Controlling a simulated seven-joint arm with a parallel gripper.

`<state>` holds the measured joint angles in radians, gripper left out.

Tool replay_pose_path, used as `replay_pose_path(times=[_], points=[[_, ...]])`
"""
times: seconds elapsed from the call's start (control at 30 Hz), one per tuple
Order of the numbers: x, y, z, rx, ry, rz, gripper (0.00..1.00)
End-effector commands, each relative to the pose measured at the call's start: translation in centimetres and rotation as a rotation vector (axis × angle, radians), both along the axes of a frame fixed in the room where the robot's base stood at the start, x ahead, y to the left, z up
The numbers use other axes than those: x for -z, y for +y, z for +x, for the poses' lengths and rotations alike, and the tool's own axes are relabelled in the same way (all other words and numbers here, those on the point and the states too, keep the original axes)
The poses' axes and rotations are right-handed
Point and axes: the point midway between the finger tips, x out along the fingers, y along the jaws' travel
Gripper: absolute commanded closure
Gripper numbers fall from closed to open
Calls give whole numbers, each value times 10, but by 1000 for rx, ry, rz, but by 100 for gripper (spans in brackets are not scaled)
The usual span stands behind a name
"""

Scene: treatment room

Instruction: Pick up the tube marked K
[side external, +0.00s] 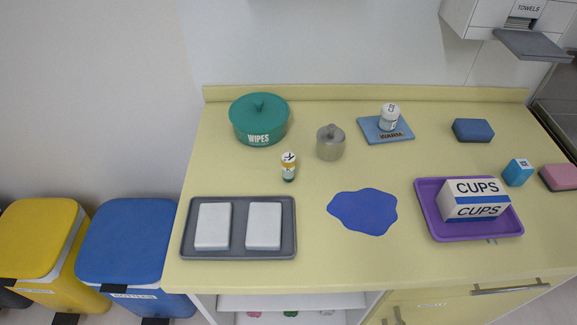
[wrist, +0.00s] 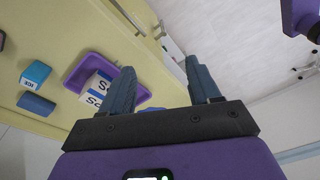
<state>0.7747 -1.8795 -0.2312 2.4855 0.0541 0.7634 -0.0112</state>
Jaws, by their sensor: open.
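The tube marked K (side external: 289,167) stands upright on the yellow counter in the side view. It is a small amber tube with a white cap that bears the K and a pale label. Open counter surrounds it, with the green wipes pot behind it and the grey tray in front. My gripper (wrist: 160,65) shows only in the wrist view, with its two dark fingers apart and nothing between them. It is not in the side view, and the K tube does not show in the wrist view.
A green wipes pot (side external: 259,121), a grey lidded jar (side external: 331,145) and a blue warmer pad (side external: 372,134) bearing a white-capped bottle (side external: 389,118) stand behind. A grey tray (side external: 188,240), a blue puddle-shaped patch (side external: 363,211) and a purple tray (side external: 435,225) with a cups box lie in front.

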Motion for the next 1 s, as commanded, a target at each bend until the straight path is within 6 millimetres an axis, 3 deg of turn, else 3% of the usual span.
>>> replay_pose_path(times=[0.2,0.5,0.8,1.0], points=[[17,99,44,65,-42,206,38],[36,220,104,209,-185,461,38],[53,305,154,361,-427,646,38],[58,334,173,435,-615,723,38]])
